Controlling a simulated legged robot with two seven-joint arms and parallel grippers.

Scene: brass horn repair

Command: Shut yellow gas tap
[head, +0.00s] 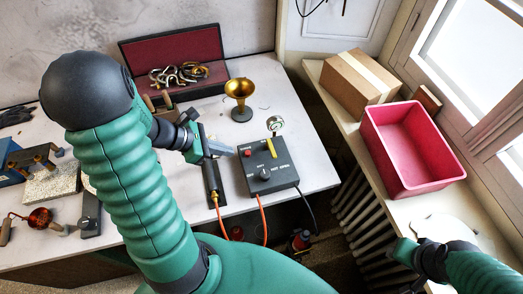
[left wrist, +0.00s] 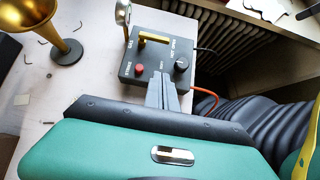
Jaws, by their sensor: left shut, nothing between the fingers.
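The yellow gas tap (head: 271,148) is a short lever on top of a black control box (head: 284,181), near its back edge. The tap also shows in the left wrist view (left wrist: 155,38), unobstructed. The box bears a red button (head: 247,153), a black knob (head: 264,174) and white lettering. My left gripper (head: 229,150) is shut and empty, just left of the box, its fingertips pointing towards it. In the left wrist view, the fingers (left wrist: 162,94) overlap the box's near edge; whether they touch it I cannot tell. My right gripper (head: 420,262) is at the lower right, its fingers unclear.
A round gauge (head: 276,123) stands behind the tap. A brass horn bell (head: 240,91) stands further back. A dark torch holder (head: 213,184) with an orange hose is left of the box. A pink bin (head: 408,150) and a cardboard box (head: 349,83) sit on the ledge at right.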

